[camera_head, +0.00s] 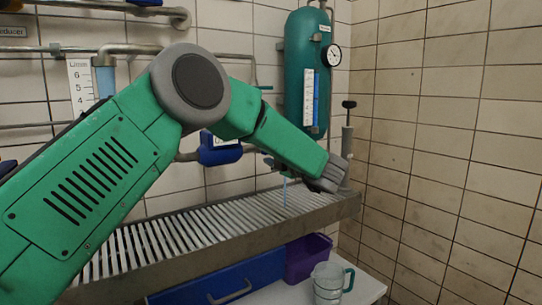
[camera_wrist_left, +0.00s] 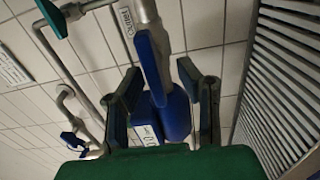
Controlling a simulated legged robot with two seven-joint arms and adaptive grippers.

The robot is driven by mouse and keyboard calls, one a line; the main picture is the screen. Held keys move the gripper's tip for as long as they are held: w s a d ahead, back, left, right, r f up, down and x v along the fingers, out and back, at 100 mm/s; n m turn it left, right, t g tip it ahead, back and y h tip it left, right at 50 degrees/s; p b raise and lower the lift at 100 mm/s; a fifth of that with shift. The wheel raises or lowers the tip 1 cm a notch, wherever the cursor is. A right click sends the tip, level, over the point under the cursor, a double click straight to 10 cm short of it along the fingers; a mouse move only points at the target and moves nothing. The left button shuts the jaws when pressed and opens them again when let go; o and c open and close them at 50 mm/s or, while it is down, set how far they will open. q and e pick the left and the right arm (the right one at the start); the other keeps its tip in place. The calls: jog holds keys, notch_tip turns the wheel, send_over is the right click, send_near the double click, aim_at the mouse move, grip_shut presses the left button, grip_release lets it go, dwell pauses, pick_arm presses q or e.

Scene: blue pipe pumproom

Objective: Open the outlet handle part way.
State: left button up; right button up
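The outlet handle (camera_wrist_left: 152,68) is a blue lever on a grey pipe in the left wrist view, below a white label that seems to read "Outlet" (camera_wrist_left: 125,20). My left gripper (camera_wrist_left: 161,70) is open, with its two dark fingers on either side of the handle. Gaps show between the fingers and the handle, and I cannot tell whether either touches it. A blue body with a white label (camera_wrist_left: 176,115) is behind, between the fingers. My right gripper is not in view.
A green tank (camera_head: 306,70) with a gauge is on the back wall. A slatted metal grate (camera_head: 190,225) runs below the arm. A blue labelled device (camera_head: 219,150) is on the piping. A purple bin (camera_head: 305,258) and a clear jug (camera_head: 328,283) are lower right.

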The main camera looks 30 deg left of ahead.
pick_arm(q)
jog(key=v, duration=1.2)
jog(key=shift+f, duration=0.15)
